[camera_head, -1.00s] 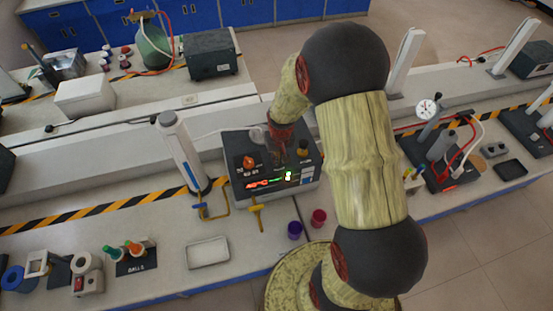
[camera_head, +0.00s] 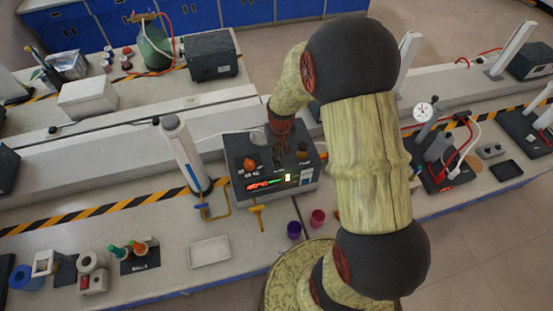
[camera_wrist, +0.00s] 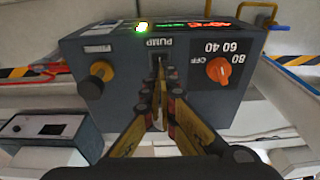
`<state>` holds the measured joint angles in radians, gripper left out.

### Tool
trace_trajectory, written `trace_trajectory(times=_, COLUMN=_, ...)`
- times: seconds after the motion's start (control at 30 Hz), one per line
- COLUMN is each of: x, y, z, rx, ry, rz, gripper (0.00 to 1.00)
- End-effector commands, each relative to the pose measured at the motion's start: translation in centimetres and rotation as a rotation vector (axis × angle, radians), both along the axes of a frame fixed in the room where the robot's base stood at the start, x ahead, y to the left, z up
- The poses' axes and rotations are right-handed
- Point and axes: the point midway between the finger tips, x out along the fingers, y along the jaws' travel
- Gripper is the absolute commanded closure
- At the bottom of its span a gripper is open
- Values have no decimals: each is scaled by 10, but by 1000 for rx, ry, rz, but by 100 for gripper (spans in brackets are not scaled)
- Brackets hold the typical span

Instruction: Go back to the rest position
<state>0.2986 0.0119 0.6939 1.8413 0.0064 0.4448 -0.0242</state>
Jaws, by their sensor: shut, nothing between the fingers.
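My gripper (camera_head: 282,147) is at the end of my arm, over the top of a dark grey control box in the head view. In the wrist view its two fingers (camera_wrist: 160,78) are shut with nothing between them, pointing at the PUMP switch slot. The control box (camera_head: 243,170) also fills the middle of the wrist view (camera_wrist: 115,110). It has an orange knob (camera_wrist: 217,70), a dark yellow knob (camera_wrist: 101,71) and a lit green indicator (camera_wrist: 142,28). Whether the fingertips touch the box cannot be told. My arm hides part of the bench to the right.
A white post (camera_head: 181,150) stands left of the box, with yellow hooks (camera_head: 257,216) in front. A gauge stand (camera_head: 424,112) is at right.

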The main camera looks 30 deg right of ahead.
Motion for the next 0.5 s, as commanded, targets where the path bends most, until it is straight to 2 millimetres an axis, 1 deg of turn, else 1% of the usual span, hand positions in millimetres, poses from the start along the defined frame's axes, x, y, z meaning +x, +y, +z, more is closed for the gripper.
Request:
trace_trajectory(times=0.03, x=0, y=0, z=5, rx=0, ry=0, rz=0, gripper=100)
trace_trajectory(times=0.2, x=0, y=0, z=14, rx=0, ry=0, rz=0, gripper=100)
trace_trajectory(times=0.5, x=0, y=0, z=14, rx=0, ry=0, rz=0, gripper=100)
